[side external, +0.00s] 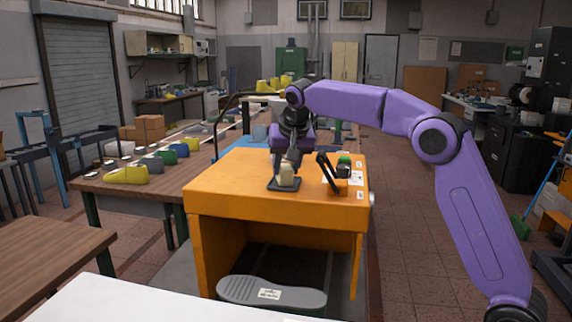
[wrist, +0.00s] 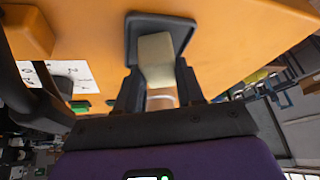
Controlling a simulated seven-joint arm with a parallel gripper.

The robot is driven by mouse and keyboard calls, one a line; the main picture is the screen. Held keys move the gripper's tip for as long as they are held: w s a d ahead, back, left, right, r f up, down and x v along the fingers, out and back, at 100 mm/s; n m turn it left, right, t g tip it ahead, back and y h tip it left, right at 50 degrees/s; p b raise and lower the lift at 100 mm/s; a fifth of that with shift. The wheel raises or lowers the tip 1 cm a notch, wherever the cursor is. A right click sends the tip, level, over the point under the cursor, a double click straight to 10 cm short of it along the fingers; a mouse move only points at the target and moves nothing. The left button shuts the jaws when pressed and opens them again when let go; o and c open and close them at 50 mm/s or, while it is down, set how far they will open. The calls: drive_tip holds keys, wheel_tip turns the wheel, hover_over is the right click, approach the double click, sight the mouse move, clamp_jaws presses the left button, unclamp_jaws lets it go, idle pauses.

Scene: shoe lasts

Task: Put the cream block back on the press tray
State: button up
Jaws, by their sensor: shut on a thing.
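The cream block (side external: 286,174) stands upright at the small dark press tray (side external: 284,185) on top of the orange press. My gripper (side external: 290,160) reaches down from above and is shut on the block's upper part. In the wrist view the cream block (wrist: 157,58) sits between the two dark fingers of my gripper (wrist: 158,90). Its far end lies over the dark tray (wrist: 133,38), inside the raised rim as seen from there. I cannot tell whether the block's base touches the tray floor.
The orange press (side external: 225,196) has a black lever (side external: 328,172) and a green button (side external: 344,159) right of the tray. A grey shoe sole (side external: 270,292) lies in the opening below. Coloured shoe lasts (side external: 125,174) line the wooden table at left.

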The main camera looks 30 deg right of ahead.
drive_tip(key=o, duration=1)
drive_tip(key=shift+o, duration=0.2)
drive_tip(key=v, duration=1.2)
drive_tip(key=shift+a, duration=0.1)
